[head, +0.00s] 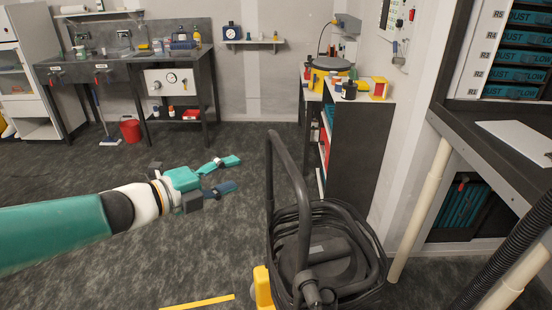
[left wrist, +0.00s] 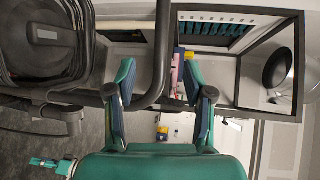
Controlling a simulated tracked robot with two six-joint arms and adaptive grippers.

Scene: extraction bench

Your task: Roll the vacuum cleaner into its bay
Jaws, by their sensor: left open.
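The vacuum cleaner (head: 318,255) stands on the floor at the bottom middle of the head view. It is black, with a coiled hose and a tall looped handle (head: 285,170). My left gripper (head: 234,173) is open and empty, left of the handle, fingers pointing towards it. In the left wrist view, the vacuum's dark body (left wrist: 45,38) is at upper left. Its handle (left wrist: 162,50) runs down and bends left behind the open fingers (left wrist: 165,108); I cannot tell the gap. A small teal piece at lower left there may be my right gripper. I cannot identify the bay.
A yellow line (head: 198,302) lies on the floor left of the vacuum. A dark cabinet (head: 355,150) stands behind it. A workbench (head: 490,150) with pale legs is on the right.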

